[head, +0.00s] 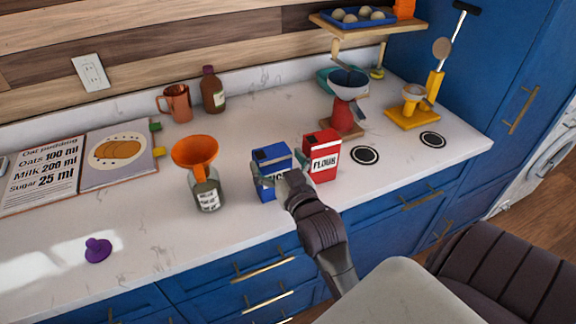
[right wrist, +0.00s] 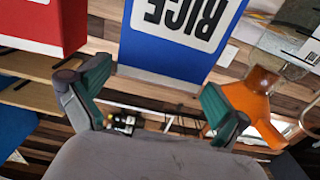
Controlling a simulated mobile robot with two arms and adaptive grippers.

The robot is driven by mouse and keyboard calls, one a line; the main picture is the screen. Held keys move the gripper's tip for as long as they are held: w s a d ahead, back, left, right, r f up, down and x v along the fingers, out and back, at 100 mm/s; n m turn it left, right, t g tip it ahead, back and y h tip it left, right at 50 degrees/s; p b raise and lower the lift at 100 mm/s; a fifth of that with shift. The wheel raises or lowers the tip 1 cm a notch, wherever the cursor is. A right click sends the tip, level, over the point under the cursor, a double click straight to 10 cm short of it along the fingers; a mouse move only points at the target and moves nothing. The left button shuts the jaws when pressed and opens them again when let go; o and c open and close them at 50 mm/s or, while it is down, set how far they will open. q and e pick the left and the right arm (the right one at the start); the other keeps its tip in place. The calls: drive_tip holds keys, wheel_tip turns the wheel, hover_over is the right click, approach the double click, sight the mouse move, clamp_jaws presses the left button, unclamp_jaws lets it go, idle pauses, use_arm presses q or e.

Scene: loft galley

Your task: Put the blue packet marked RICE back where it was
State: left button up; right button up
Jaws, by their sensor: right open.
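The blue packet marked RICE (head: 272,156) stands upright on the white counter, partly hidden by my right gripper (head: 273,179). In the right wrist view the blue packet (right wrist: 178,52) appears upside down, between and beyond the open green-padded fingers of my right gripper (right wrist: 152,88). I cannot tell whether either finger touches it. The red FLOUR packet (head: 322,156) stands just right of it, and also shows in the right wrist view (right wrist: 42,32). My left gripper is not in view.
A glass jar (head: 207,192) with an orange funnel (head: 195,151) stands left of the blue packet. Black round marks (head: 365,155) (head: 433,140) lie on the counter at right.

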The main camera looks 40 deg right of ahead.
drive_tip(key=b+v, duration=0.2)
drive_tip(key=v, duration=0.7)
drive_tip(key=shift+s, duration=0.2)
